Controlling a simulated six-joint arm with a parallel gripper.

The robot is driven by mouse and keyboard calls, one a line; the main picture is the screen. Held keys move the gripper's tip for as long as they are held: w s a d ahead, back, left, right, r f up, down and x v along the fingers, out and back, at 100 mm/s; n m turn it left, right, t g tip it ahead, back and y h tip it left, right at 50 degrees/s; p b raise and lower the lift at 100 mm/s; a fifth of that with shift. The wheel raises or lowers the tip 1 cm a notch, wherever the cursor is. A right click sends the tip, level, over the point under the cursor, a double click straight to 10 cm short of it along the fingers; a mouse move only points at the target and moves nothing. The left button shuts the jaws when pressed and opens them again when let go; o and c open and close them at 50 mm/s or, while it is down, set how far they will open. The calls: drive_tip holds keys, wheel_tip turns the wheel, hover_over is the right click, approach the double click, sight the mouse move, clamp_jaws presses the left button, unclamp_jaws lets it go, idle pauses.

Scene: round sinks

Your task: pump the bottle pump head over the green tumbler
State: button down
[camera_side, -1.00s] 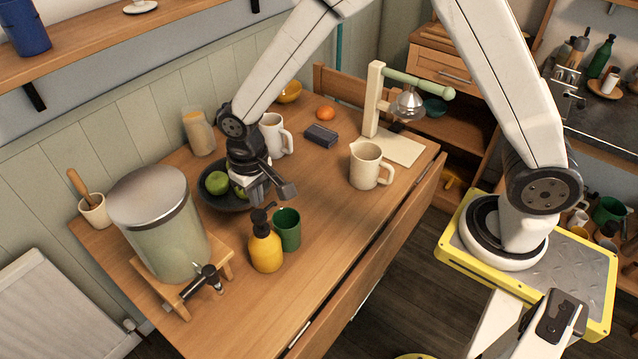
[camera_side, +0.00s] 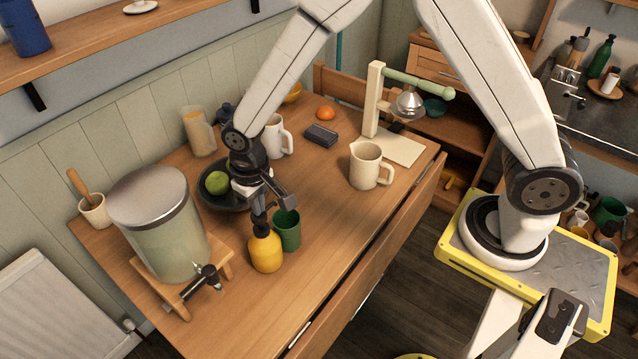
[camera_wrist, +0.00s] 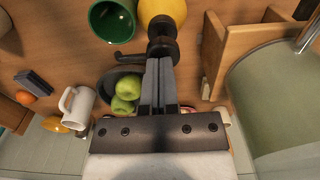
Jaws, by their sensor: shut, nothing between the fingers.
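The yellow bottle (camera_side: 265,252) stands upright on the table with a black pump head (camera_side: 261,226) on top. The green tumbler (camera_side: 287,229) stands upright close beside it, on its right. My gripper (camera_side: 261,211) is shut and empty, pointing down right above the pump head; I cannot tell for sure whether the fingertips touch it. In the wrist view the shut fingers (camera_wrist: 159,62) end at the black pump head (camera_wrist: 161,40), whose nozzle points left, near the green tumbler (camera_wrist: 112,21). The yellow bottle (camera_wrist: 162,10) shows at the top edge.
A dispenser (camera_side: 160,225) on a wooden stand is left of the bottle. A dark bowl with green apples (camera_side: 217,182) sits behind my gripper. A cream pitcher (camera_side: 366,165) and a white mug (camera_side: 274,136) stand farther back. The table's front right is clear.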

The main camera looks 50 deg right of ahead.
drive_tip(key=shift+f, duration=0.15)
drive_tip(key=shift+f, duration=0.75)
drive_tip(key=shift+r, duration=0.95)
drive_tip(key=shift+f, duration=0.2)
